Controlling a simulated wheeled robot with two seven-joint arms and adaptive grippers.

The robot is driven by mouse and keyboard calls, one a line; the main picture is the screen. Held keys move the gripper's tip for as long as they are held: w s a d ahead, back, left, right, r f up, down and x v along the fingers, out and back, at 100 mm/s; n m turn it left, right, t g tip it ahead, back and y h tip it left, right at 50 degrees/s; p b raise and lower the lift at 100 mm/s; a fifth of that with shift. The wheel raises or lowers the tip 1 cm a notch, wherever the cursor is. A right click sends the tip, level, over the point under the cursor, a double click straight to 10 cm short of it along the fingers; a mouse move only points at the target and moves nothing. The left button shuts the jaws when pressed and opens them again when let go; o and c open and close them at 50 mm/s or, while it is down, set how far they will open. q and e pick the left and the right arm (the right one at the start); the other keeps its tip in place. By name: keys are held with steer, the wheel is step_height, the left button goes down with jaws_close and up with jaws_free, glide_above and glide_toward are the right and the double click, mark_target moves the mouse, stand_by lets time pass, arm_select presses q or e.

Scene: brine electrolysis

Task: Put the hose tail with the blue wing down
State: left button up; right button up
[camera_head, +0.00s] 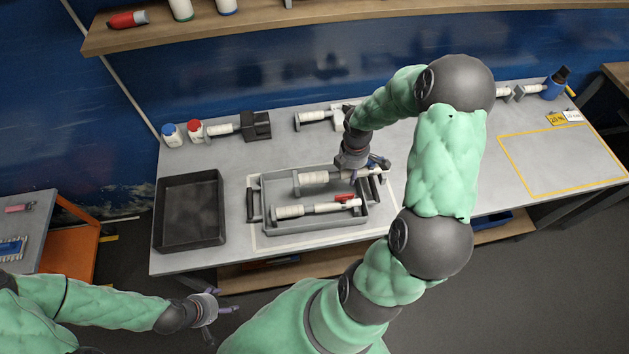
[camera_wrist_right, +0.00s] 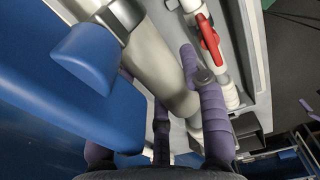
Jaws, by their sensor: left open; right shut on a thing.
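My right gripper (camera_head: 354,162) is shut on the white hose tail with the blue wing (camera_head: 312,178), over the back half of the grey tray (camera_head: 270,221). In the right wrist view, the fingers (camera_wrist_right: 196,92) are beside its white tube, and the blue wing (camera_wrist_right: 85,58) is large at the left. I cannot tell whether the hose tail touches the tray floor. A second white hose tail with a red wing (camera_head: 318,209) lies in the front of the tray; its red wing (camera_wrist_right: 209,38) shows in the wrist view. My left gripper (camera_head: 205,306) is open and empty, off the table's front edge.
An empty black tray (camera_head: 190,240) stands left of the grey one. Blue-capped (camera_head: 171,135) and red-capped (camera_head: 195,132) bottles and a black holder (camera_head: 256,125) stand behind. A yellow-outlined area (camera_head: 560,160) at the right is clear.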

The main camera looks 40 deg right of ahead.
steer(key=w+a+f, duration=0.1)
steer(key=w+f, duration=0.1)
steer(key=w, duration=0.1)
steer(key=w+a+f+b, duration=0.1)
steer(key=w+f, duration=0.2)
steer(key=w+a+f, duration=0.2)
steer(key=w, duration=0.1)
steer(key=shift+f, duration=0.4)
steer(key=shift+w+f+b, duration=0.2)
steer(key=shift+f+b, duration=0.4)
steer(key=shift+f, duration=1.2)
steer(key=shift+a, duration=0.1)
steer(key=shift+f, duration=0.1)
steer(key=o, duration=1.3)
